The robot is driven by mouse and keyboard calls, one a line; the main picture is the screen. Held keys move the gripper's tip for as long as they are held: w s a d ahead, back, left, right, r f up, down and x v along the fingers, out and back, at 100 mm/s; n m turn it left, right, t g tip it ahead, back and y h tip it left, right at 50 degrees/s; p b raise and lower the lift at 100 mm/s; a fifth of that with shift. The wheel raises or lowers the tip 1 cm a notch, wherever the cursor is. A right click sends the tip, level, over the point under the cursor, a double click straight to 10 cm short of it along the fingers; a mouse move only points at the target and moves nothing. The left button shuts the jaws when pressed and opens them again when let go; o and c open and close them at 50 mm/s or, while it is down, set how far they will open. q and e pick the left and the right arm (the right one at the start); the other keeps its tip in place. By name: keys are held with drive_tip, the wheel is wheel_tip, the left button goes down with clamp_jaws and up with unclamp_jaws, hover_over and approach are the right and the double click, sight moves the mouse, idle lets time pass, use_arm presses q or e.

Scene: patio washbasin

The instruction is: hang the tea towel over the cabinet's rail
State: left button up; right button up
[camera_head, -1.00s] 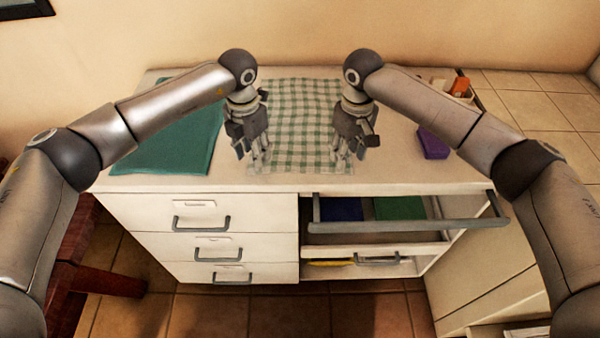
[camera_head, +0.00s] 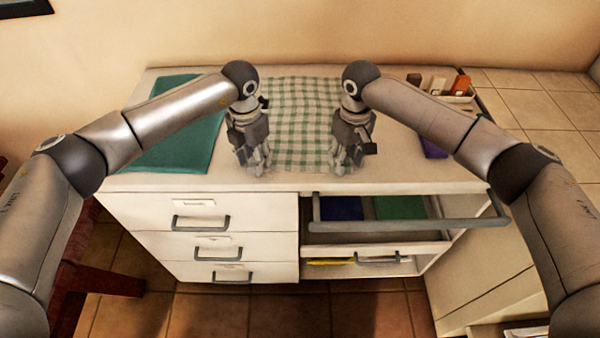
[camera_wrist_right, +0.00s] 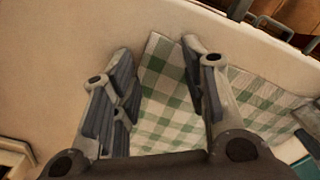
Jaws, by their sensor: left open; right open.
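The tea towel (camera_head: 300,122), green-and-white checked, lies flat on the white cabinet top (camera_head: 390,175). It also shows in the right wrist view (camera_wrist_right: 168,105). The grey rail (camera_head: 410,224) runs across the cabinet's front at the right, above an open drawer space. My left gripper (camera_head: 257,170) is open and empty at the towel's front left corner. My right gripper (camera_head: 345,167) is open at the towel's front right corner. In the right wrist view its fingers (camera_wrist_right: 160,95) straddle the towel's corner. Whether the fingertips touch the towel cannot be told.
A teal cloth (camera_head: 180,150) lies left of the towel. A purple block (camera_head: 432,148) and a tray (camera_head: 458,97) of small items are at the right. Blue (camera_head: 341,208) and green (camera_head: 400,207) items lie in the drawer behind the rail. A dark red stool (camera_head: 95,275) stands front left.

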use_arm(q)
drive_tip(key=shift+c, duration=0.5)
use_arm(e)
drive_tip(key=shift+f, duration=0.1)
drive_tip(key=shift+c, duration=0.5)
use_arm(q)
drive_tip(key=shift+s+f, duration=0.1)
drive_tip(key=shift+f, duration=0.05)
clamp_jaws()
use_arm(e)
drive_tip(key=shift+s+f, duration=0.1)
clamp_jaws()
use_arm(q)
drive_tip(key=shift+a, duration=0.15)
use_arm(e)
drive_tip(key=shift+d, duration=0.15)
